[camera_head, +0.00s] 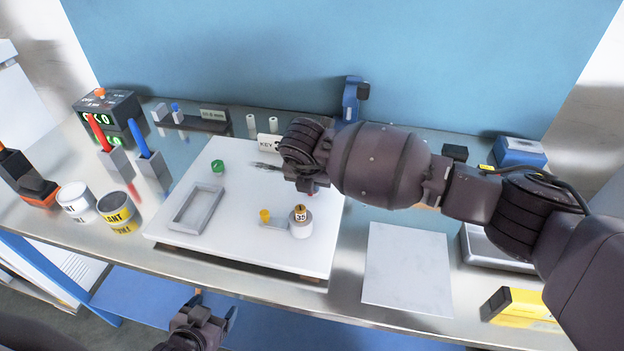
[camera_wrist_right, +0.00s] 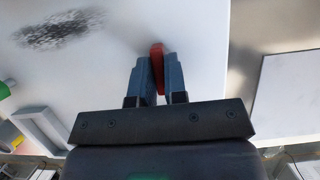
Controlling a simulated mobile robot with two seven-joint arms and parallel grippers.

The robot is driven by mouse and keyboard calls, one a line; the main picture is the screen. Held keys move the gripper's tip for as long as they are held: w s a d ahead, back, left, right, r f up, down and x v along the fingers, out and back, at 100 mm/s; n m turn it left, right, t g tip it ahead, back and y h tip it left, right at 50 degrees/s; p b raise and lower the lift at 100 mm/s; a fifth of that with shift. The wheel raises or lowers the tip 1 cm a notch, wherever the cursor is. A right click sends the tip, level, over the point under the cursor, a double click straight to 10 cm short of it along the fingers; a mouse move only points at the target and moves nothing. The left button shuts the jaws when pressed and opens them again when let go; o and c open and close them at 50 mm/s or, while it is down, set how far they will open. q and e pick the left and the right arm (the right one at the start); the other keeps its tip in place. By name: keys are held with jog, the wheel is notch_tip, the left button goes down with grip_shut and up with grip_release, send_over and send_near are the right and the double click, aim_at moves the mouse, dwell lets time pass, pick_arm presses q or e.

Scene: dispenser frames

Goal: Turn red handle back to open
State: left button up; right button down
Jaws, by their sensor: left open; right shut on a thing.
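The red handle (camera_wrist_right: 157,62) stands between the two blue-grey fingers of my right gripper (camera_wrist_right: 158,78) in the right wrist view, and the fingers are shut on it. Its lower part is hidden by the fingers, and what it is fixed to is not clear. In the head view my right arm reaches in from the right over the back right of the white board (camera_head: 230,232), and its wrist hides most of the handle. My left gripper (camera_head: 213,312) is open and empty at the bottom of the head view, in front of the bench's front edge.
On the board are a grey rectangular frame (camera_head: 177,222), a green knob (camera_head: 217,166), a yellow peg (camera_head: 265,215) and a white cylinder (camera_head: 301,228). A dark speckled patch (camera_wrist_right: 60,28) shows in the wrist view. A pale plate (camera_head: 408,270) lies right of the board.

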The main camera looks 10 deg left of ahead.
jog(key=c, duration=1.2)
grip_release()
jog(key=shift+o, duration=0.2)
jog(key=v, duration=1)
jog(key=shift+r, duration=0.4)
jog(key=shift+s, duration=0.15)
